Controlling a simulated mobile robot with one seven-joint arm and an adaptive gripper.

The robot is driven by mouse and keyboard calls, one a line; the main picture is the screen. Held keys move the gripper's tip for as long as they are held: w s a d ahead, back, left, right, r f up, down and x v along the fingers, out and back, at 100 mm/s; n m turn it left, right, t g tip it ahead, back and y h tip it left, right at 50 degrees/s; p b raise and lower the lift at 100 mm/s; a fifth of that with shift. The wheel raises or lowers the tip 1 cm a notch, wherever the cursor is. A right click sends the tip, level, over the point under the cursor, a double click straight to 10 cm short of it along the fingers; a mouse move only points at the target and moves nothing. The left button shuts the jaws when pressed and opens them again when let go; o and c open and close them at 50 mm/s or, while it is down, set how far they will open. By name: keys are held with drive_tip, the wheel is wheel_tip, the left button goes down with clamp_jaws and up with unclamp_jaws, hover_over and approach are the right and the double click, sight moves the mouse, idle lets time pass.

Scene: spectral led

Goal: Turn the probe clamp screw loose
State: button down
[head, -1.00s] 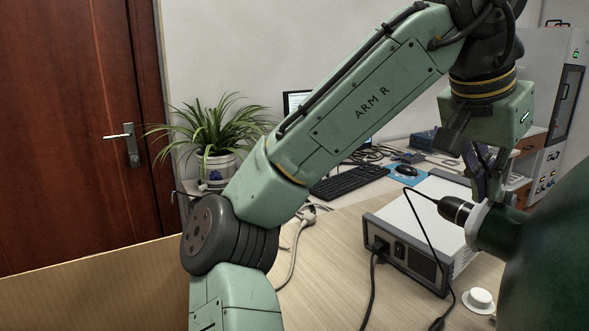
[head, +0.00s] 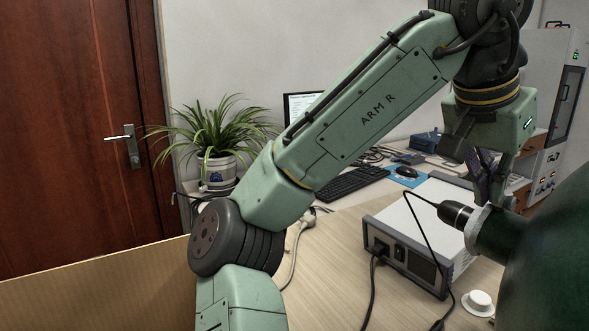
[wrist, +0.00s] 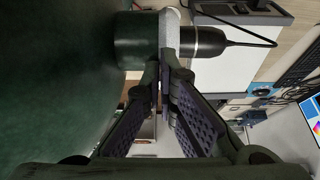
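The black probe (head: 454,213) with its cable lies level in a pale clamp collar (head: 475,229) on the port of a large dark green sphere (head: 552,247) at the right. In the wrist view the collar (wrist: 169,33) and the probe (wrist: 203,42) are at the top, beside the green port (wrist: 136,42). My gripper (head: 490,205) points down at the collar from above. Its fingertips (wrist: 163,78) are close together, with a narrow gap, right by the collar's edge. The clamp screw is not clear; the fingertips seem to cover its place. I cannot tell whether they touch it.
A grey-white instrument box (head: 412,247) stands on the desk below the probe. The probe's black cable (head: 425,262) hangs in front of it. A white round cap (head: 478,302) lies near the sphere. A keyboard (head: 352,183), a mouse and a plant (head: 214,140) are farther back.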

drive_tip(key=shift+s+d+f+p, duration=0.1)
drive_tip(key=shift+s+d+p, duration=0.4)
drive_tip(key=shift+p, duration=1.2)
drive_tip(key=shift+s+a, duration=0.3)
drive_tip(key=shift+a, duration=0.05)
wheel_tip(320, 180, up, 6)
drive_tip(key=p, duration=0.6)
drive_tip(key=shift+p, duration=0.35)
drive_tip(key=shift+w+a, duration=0.1)
